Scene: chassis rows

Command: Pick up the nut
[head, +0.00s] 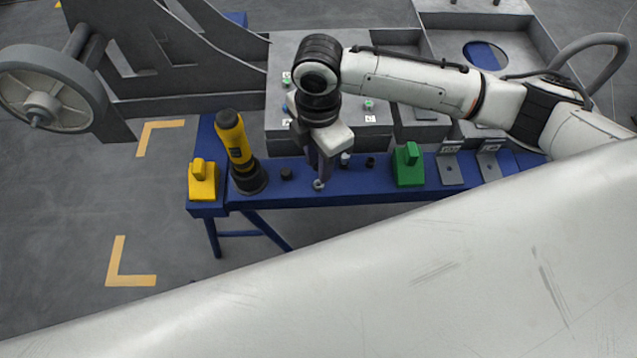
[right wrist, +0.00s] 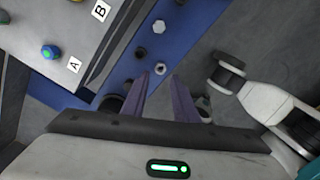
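A small silver nut (head: 318,184) lies on the blue bench top near its front edge, right under my right gripper (head: 322,168). In the right wrist view the nut (right wrist: 160,68) shows just beyond the gap between the two purplish fingertips of that gripper (right wrist: 160,72). The fingers are apart and nothing is held between them. The gripper points down at the bench. My left gripper does not show in either view.
The blue bench (head: 440,190) also carries a yellow-and-black tool (head: 235,140), a yellow block (head: 203,180), a green block (head: 408,165), a dark round part (head: 286,174) and a silver hex part (right wrist: 159,26). A grey panel (head: 277,100) with lettered labels stands behind.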

